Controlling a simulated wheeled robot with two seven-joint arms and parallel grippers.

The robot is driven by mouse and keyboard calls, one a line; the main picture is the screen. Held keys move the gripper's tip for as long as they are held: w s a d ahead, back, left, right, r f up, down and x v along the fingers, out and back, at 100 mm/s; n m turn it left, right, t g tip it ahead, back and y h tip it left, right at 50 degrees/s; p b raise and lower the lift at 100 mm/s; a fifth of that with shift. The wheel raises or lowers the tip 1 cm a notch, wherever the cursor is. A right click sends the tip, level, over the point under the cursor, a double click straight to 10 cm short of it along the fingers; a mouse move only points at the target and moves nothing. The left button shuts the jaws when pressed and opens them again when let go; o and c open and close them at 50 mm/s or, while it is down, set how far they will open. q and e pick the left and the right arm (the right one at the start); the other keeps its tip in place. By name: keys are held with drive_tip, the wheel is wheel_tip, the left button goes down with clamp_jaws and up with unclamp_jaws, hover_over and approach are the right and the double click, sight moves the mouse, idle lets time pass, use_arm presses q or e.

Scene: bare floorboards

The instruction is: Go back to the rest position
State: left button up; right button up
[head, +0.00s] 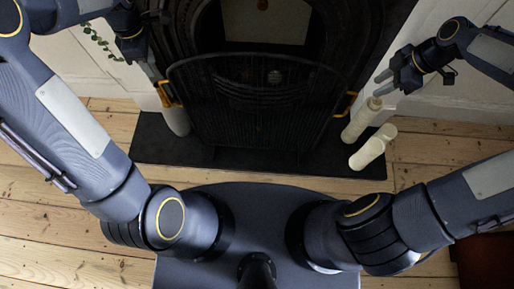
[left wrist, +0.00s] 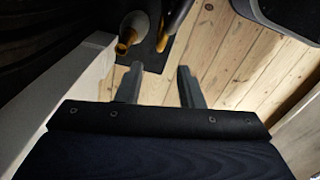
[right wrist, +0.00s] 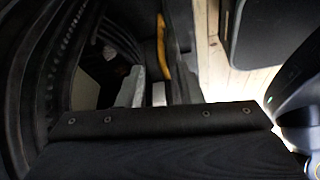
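My left gripper (head: 152,72) is at the upper left of the head view, beside the left edge of the fire screen. In the left wrist view its two fingers (left wrist: 160,88) stand apart with only floor and hearth seen between them. My right gripper (head: 384,82) is at the upper right of the head view, above the pale candle-like pieces, with its fingers apart. The right wrist view is dark around its fingers, and I see nothing held. Both arms are bent and reach forward on either side of the fireplace.
A black mesh fire screen (head: 250,105) with yellow handles stands before the fireplace on a dark hearth (head: 160,145). A cream cylinder (head: 372,148) and a turned cream piece (head: 360,120) are at its right. Floorboards (head: 60,205) are bare around. A dark red object (head: 487,262) is at lower right.

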idle(0.4)
